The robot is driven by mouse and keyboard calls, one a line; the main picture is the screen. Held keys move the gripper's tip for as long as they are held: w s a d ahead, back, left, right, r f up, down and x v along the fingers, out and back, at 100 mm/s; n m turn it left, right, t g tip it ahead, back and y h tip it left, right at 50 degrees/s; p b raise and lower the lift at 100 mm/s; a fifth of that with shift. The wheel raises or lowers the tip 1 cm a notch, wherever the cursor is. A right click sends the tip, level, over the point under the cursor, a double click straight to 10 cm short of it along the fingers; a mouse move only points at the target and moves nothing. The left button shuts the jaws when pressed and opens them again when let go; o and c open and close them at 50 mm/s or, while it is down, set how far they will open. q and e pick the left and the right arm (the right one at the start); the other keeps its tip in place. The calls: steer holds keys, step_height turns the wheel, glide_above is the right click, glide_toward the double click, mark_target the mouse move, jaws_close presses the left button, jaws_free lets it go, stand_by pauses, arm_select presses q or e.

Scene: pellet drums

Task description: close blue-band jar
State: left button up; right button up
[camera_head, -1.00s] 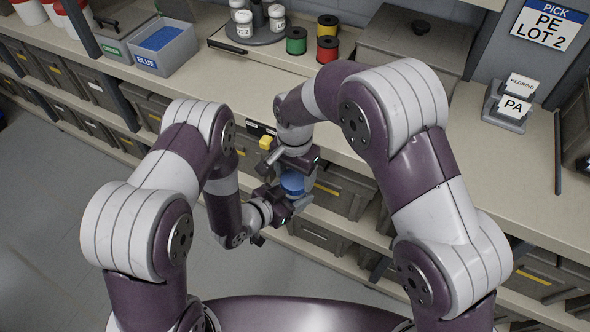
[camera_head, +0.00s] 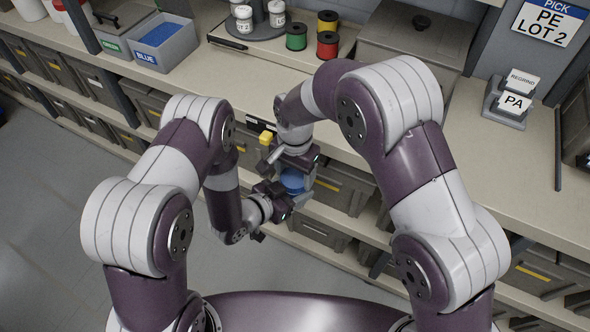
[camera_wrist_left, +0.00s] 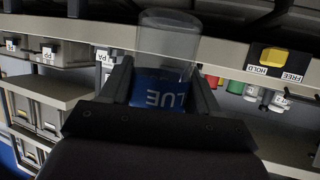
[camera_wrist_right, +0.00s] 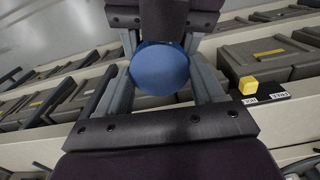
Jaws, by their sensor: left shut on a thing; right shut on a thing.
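The blue-band jar (camera_wrist_left: 168,42) is a clear jar with a blue band lettered BLUE, which appears upside down in the left wrist view. My left gripper (camera_wrist_left: 160,82) is shut on it at the band. A round blue lid (camera_wrist_right: 160,70) shows face-on in the right wrist view, between the fingers of my right gripper (camera_wrist_right: 158,62), which is shut on it. In the head view the lid (camera_head: 292,181) is at the meeting grippers, in front of the shelf. The seam between lid and jar is hidden, so I cannot tell whether the lid is seated.
A yellow block (camera_wrist_right: 247,86) sits on a HOLD/FREE label at the counter's front edge, close to my right gripper. A grey bin marked BLUE (camera_head: 163,45), spools (camera_head: 327,43) and a lidded grey box (camera_head: 412,42) stand on the counter. Drawers line the shelf below.

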steer(key=shift+f, duration=0.1)
steer(key=m, duration=1)
steer(key=o, duration=1)
